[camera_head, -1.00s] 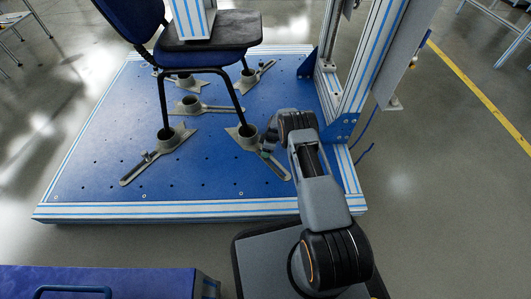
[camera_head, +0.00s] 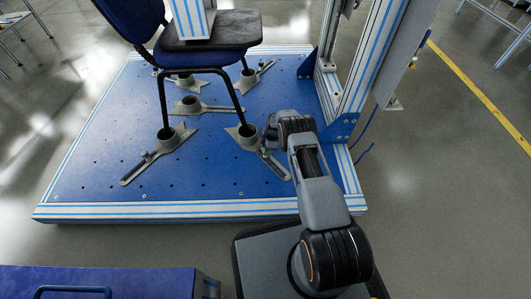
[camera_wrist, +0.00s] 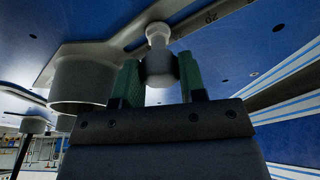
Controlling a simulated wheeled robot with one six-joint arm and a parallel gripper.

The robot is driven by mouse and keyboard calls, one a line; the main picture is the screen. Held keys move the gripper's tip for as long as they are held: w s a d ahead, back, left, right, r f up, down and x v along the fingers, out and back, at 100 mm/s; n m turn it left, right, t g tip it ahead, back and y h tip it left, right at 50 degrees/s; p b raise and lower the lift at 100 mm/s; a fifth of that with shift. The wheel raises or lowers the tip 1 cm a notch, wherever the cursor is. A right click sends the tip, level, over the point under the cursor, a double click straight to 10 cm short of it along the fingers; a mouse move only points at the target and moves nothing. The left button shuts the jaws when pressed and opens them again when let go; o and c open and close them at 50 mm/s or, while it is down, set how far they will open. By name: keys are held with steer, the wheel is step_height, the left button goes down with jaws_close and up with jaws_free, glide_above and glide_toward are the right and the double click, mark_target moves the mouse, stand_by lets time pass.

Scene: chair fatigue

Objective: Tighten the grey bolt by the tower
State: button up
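The grey bolt (camera_wrist: 158,38) shows in the wrist view, at the slotted arm of a grey clamp foot (camera_wrist: 85,75). My gripper (camera_wrist: 159,75) has its two green fingers on either side of the bolt's wide head, and they appear to touch it. In the head view, my gripper (camera_head: 268,137) is beside the clamp foot (camera_head: 246,137) under the chair's near right leg, close to the tower (camera_head: 362,70).
The blue chair (camera_head: 205,58) stands on the blue perforated plate (camera_head: 215,180). Other grey clamp feet (camera_head: 168,137) lie on the plate. A blue case (camera_head: 110,283) stands at the front left. Open floor lies to the right of the tower.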

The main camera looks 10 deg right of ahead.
steer(key=c, duration=0.6)
steer(key=shift+o, duration=0.2)
steer(key=shift+r+m, duration=0.1)
steer(key=shift+m, duration=0.6)
steer(key=m+t, duration=0.1)
steer(key=m, duration=0.1)
steer(key=shift+m+p, duration=0.3)
steer(key=o, duration=1.1)
